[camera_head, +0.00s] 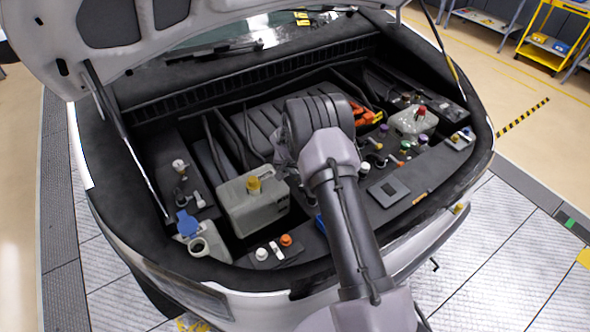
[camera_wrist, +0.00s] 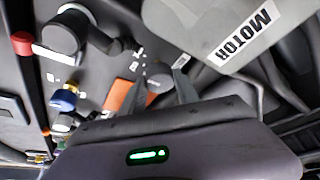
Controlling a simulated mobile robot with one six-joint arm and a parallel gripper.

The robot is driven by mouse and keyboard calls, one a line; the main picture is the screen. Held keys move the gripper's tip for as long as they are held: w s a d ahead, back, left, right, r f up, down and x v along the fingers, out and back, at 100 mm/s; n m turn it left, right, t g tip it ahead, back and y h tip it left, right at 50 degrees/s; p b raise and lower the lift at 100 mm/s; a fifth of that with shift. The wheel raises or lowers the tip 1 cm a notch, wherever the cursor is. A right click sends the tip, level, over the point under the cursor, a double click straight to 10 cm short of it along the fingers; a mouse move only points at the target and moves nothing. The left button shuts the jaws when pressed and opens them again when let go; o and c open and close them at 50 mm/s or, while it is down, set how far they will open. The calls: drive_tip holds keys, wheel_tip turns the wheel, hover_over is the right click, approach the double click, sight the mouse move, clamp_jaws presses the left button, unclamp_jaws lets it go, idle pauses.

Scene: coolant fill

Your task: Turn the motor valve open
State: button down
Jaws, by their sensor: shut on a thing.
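A pale tank labelled MOTOR (camera_wrist: 208,25) fills the upper part of the wrist view. My gripper (camera_wrist: 158,84) points at a small dark round part (camera_wrist: 158,74) just below that tank, apparently the motor valve. The two fingers stand slightly apart, one on each side of this part, and are shut on it. An orange piece (camera_wrist: 117,95) lies close to the left finger. How far the valve is turned cannot be told. In the head view my arm and wrist cover the fingertips and the valve.
A grey tank with a yellow cap (camera_head: 240,217) stands left of my arm. Another tank with a red cap (camera_head: 415,123) stands at the right.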

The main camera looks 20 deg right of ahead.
drive_tip(key=shift+d+r+n+y+p, duration=0.15)
drive_tip(key=shift+n+y+p, duration=0.25)
drive_tip(key=shift+n+p, duration=0.7)
drive_tip(key=shift+n+t+y+p, duration=0.4)
drive_tip(key=shift+n+y, duration=0.1)
drive_tip(key=shift+n, duration=0.6)
drive_tip(key=n+b, duration=0.1)
drive_tip(key=b, duration=0.1)
drive_tip(key=f+n+y+b, duration=0.1)
drive_tip(key=b, duration=0.1)
drive_tip(key=shift+d+n, duration=0.15)
drive_tip(key=shift+n, duration=0.25)
drive_tip(key=n+b, duration=0.2)
drive_tip(key=b, duration=0.2)
drive_tip(key=shift+f+y, duration=0.15)
drive_tip(key=shift+y, duration=0.15)
drive_tip(key=n+b, duration=0.1)
drive_tip(key=b, duration=0.2)
drive_tip(key=shift+n+y, duration=0.4)
drive_tip(key=n+b, duration=0.1)
drive_tip(key=n+g+y+b, duration=0.1)
drive_tip(key=n, duration=0.1)
drive_tip(key=shift+d+r, duration=0.1)
drive_tip(key=shift+r, duration=0.3)
drive_tip(key=shift+w+r+n+g+y, duration=0.1)
drive_tip(key=shift+n+g+y, duration=0.4)
drive_tip(key=shift+n, duration=1.4)
